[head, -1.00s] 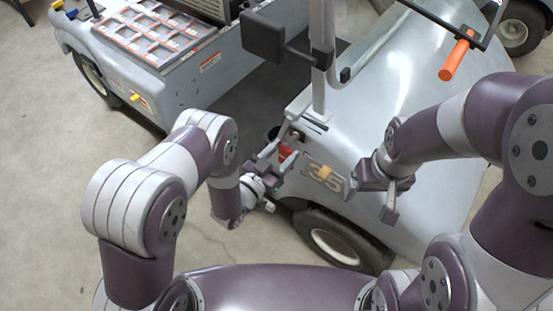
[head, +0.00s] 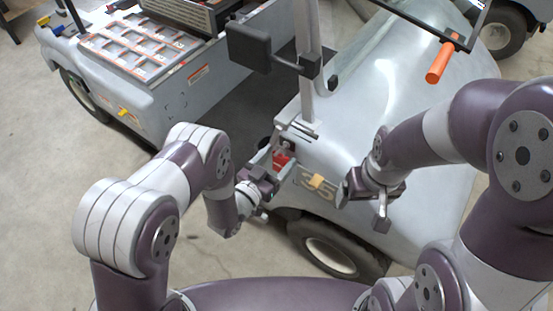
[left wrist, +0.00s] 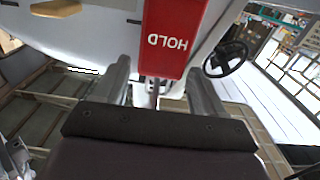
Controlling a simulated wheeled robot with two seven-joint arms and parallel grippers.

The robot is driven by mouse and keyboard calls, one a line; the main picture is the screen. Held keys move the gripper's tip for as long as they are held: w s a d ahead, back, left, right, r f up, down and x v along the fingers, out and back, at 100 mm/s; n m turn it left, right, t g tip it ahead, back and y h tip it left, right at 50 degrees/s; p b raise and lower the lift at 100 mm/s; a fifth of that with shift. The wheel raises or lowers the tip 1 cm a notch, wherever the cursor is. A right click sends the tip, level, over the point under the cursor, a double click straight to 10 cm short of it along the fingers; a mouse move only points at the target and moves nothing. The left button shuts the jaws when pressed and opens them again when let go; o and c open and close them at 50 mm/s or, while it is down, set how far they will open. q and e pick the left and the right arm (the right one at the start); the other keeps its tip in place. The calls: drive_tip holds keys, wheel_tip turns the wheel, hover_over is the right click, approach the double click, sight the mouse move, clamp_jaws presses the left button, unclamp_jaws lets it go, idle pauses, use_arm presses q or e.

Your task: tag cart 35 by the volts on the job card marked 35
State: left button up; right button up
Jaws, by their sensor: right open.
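Cart 35 is the grey cart (head: 375,120) in front of me, with a tan "35" (head: 327,193) on its side. A small tan block (head: 317,181) sits at the number. A red tag (head: 282,159) is beside the cart's front post; in the left wrist view the red tag (left wrist: 172,38) reads HOLD, upside down. My left gripper (head: 273,163) is at the tag, its fingers apart on either side of the tag's lower end, with a visible gap. My right gripper (head: 364,203) is open and empty, right of the number. I cannot make out a job card.
A second grey cart (head: 165,90) at the left carries a tray with several labelled compartments (head: 122,68). An orange handle (head: 440,62) is at upper right. A front wheel (head: 330,256) is below; floor at left is clear.

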use_arm(q)
drive_tip(key=shift+o, duration=0.4)
drive_tip(key=v, duration=1.3)
drive_tip(key=w+a+r+n+g+y+p, duration=0.2)
drive_tip(key=w+a+r+g+y+p, duration=0.45)
drive_tip(key=w+r, duration=0.2)
drive_tip(key=s+a+r+n+g+y+p, duration=0.4)
drive_tip(key=s+r, duration=0.8)
drive_tip(key=s, duration=0.3)
drive_tip(key=a+n+g, duration=0.1)
drive_tip(key=g, duration=0.1)
drive_tip(key=shift+r+g, duration=0.15)
drive_tip(key=shift+g, duration=0.2)
drive_tip(key=shift+a, duration=0.1)
